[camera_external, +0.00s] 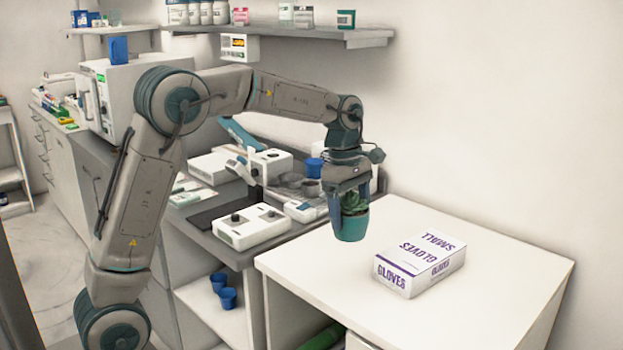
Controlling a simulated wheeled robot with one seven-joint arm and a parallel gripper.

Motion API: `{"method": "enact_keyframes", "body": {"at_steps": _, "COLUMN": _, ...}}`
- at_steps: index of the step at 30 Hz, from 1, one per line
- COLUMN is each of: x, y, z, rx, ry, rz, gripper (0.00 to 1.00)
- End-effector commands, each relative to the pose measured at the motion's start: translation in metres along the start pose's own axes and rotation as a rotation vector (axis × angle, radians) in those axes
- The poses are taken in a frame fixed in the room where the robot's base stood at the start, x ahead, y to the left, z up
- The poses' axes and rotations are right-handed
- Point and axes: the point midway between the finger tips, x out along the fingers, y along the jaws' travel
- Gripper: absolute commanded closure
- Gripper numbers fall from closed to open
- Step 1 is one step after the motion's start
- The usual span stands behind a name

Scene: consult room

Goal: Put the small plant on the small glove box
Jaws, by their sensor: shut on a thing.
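The small plant (351,221) is a green succulent in a teal pot. My gripper (350,196) points down and is shut on it, with the fingers around the upper part of the plant and pot. The pot hangs upright, near the back left part of the white table; the exact gap below it is hard to tell. The small glove box (419,264) is white with purple lettering and lies flat on the white table (497,311), to the right of the plant and nearer the camera. Its top is bare and the two are apart.
A grey counter on the left carries a white device (251,226) and other lab equipment. A wall shelf (345,38) with bottles and boxes hangs above. Blue cups (228,298) stand on a lower shelf. The white table is clear around the glove box.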

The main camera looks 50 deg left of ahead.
Motion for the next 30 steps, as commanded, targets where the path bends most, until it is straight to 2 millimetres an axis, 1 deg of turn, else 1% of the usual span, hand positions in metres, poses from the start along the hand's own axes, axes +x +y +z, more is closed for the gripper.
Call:
{"method": "enact_keyframes", "body": {"at_steps": 1, "x": -0.011, "y": 0.004, "z": 0.023, "rx": 0.014, "ry": -0.001, "rz": -0.001, "gripper": 0.57}}
{"method": "enact_keyframes", "body": {"at_steps": 2, "x": -0.014, "y": 0.006, "z": 0.035, "rx": 0.015, "ry": -0.001, "rz": -0.002, "gripper": 0.57}}
{"method": "enact_keyframes", "body": {"at_steps": 3, "x": -0.017, "y": 0.009, "z": 0.050, "rx": 0.017, "ry": -0.001, "rz": -0.001, "gripper": 0.57}}
{"method": "enact_keyframes", "body": {"at_steps": 6, "x": -0.022, "y": 0.012, "z": 0.086, "rx": 0.023, "ry": -0.001, "rz": -0.002, "gripper": 0.57}}
{"method": "enact_keyframes", "body": {"at_steps": 9, "x": -0.026, "y": 0.013, "z": 0.117, "rx": 0.026, "ry": 0.000, "rz": -0.002, "gripper": 0.57}}
{"method": "enact_keyframes", "body": {"at_steps": 12, "x": -0.028, "y": 0.012, "z": 0.139, "rx": 0.029, "ry": 0.000, "rz": -0.003, "gripper": 0.57}}
{"method": "enact_keyframes", "body": {"at_steps": 15, "x": -0.027, "y": 0.012, "z": 0.149, "rx": 0.029, "ry": 0.001, "rz": -0.003, "gripper": 0.57}}
{"method": "enact_keyframes", "body": {"at_steps": 17, "x": -0.025, "y": 0.015, "z": 0.149, "rx": 0.027, "ry": 0.002, "rz": -0.004, "gripper": 0.57}}
{"method": "enact_keyframes", "body": {"at_steps": 19, "x": -0.021, "y": 0.022, "z": 0.142, "rx": 0.025, "ry": 0.002, "rz": -0.003, "gripper": 0.57}}
{"method": "enact_keyframes", "body": {"at_steps": 27, "x": 0.008, "y": 0.065, "z": 0.094, "rx": 0.022, "ry": 0.001, "rz": -0.005, "gripper": 0.57}}
{"method": "enact_keyframes", "body": {"at_steps": 30, "x": 0.018, "y": 0.079, "z": 0.079, "rx": 0.024, "ry": 0.001, "rz": -0.005, "gripper": 0.57}}
